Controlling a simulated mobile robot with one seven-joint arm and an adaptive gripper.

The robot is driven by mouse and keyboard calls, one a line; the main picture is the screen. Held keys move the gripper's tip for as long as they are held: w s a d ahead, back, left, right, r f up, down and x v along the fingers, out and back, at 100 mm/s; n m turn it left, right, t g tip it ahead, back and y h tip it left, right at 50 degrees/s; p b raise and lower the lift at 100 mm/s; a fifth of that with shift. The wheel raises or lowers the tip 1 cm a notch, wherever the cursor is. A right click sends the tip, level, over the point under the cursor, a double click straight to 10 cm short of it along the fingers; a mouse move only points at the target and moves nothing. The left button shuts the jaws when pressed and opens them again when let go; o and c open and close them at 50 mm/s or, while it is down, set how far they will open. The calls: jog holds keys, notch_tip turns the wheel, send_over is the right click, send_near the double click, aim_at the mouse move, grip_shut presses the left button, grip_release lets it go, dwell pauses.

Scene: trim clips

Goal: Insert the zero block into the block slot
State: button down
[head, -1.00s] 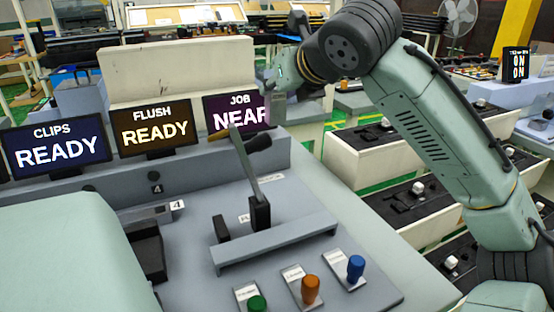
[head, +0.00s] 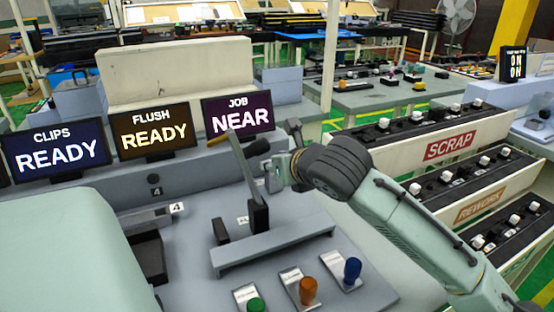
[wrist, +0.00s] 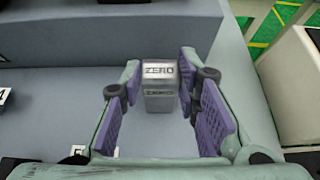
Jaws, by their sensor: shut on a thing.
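The zero block (wrist: 160,72) is a small grey metallic block with ZERO printed on its top, in the wrist view. My gripper (wrist: 160,82) has its purple-padded fingers on either side of the block and is shut on it, near the fingertips. In the head view my gripper (head: 272,172) is low over the right side of the grey console, just right of the upright lever. The block cannot be made out in the head view. I cannot pick out the block slot in either view.
The upright lever (head: 256,185) stands close left of my gripper on a grey console (head: 200,215). Green, orange and blue knobs (head: 308,290) stand at the front. Screens (head: 236,117) line the back, one reading JOB NEAR. Bins marked SCRAP (head: 450,145) and REWORK lie right.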

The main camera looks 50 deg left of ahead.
jog(key=shift+f, duration=0.1)
jog(key=c, duration=1.2)
grip_release()
jog(key=shift+f, duration=0.1)
